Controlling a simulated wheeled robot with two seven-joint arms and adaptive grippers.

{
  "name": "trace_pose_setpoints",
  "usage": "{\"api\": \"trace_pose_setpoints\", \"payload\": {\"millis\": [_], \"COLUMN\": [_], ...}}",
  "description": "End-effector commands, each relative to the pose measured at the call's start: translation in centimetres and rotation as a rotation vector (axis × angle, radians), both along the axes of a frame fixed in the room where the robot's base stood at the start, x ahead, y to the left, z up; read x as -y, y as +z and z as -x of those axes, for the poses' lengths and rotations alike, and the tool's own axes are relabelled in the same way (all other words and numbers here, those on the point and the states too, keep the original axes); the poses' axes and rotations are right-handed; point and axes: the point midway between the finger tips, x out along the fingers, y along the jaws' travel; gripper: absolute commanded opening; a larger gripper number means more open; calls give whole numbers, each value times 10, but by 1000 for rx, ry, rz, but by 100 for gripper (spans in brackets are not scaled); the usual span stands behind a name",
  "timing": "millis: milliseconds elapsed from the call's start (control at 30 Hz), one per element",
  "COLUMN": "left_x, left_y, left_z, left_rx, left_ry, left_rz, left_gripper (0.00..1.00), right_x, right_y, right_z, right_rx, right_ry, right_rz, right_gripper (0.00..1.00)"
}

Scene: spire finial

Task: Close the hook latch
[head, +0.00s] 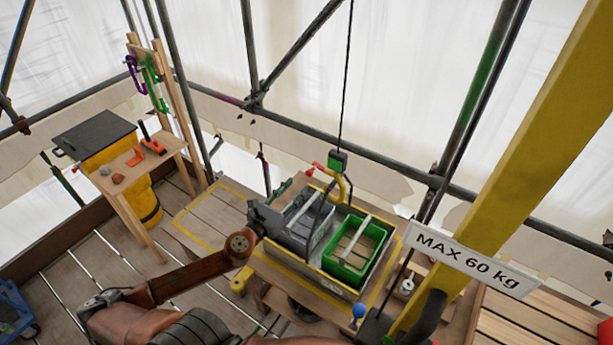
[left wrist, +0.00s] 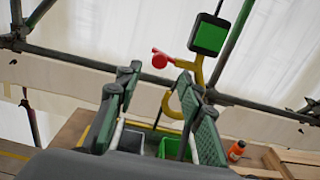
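The yellow hook (head: 346,186) hangs on a dark cable under a green block (head: 338,160), above a grey and green tray load. Its red-tipped latch lever (head: 317,167) sticks out to the left. In the left wrist view the hook (left wrist: 171,101), the green block (left wrist: 208,36) and the red lever tip (left wrist: 160,60) lie ahead of the fingers. My left gripper (head: 280,210) is low and left of the hook; its fingers (left wrist: 160,95) are spread with nothing between them touching. I cannot tell whether the hook bears the dark handle. My right gripper is not in view.
A grey bin (head: 298,222) and a green crate (head: 358,246) stand in a yellow-edged tray below the hook. A yellow crane post (head: 490,170) with a weight sign (head: 474,259) rises at right. A small bench (head: 140,163) and black-lidded yellow barrel (head: 95,135) stand at left.

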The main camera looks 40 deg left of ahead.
Motion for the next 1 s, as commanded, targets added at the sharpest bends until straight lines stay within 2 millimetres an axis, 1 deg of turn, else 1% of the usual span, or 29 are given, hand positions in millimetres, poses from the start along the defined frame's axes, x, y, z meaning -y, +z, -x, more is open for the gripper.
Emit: {"api": "trace_pose_setpoints", "payload": {"millis": [100,300,500,633,867,1000], "left_x": [-1,-5,-7,-8,-8,-8], "left_y": [3,3,1,1,0,0], "left_z": [-16,-46,-66,-71,-71,-71], "left_rx": [3,2,1,1,0,0], "left_ry": [0,1,3,2,3,3], "left_rz": [0,4,6,6,7,7], "left_gripper": [36,36,36,36,36,27], "right_x": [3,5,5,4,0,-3], "right_y": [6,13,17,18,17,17], "right_z": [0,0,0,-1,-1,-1], "right_rx": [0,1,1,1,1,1], "right_ry": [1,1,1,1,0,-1], "right_rz": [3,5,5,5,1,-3], "right_gripper": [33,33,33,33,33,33]}}
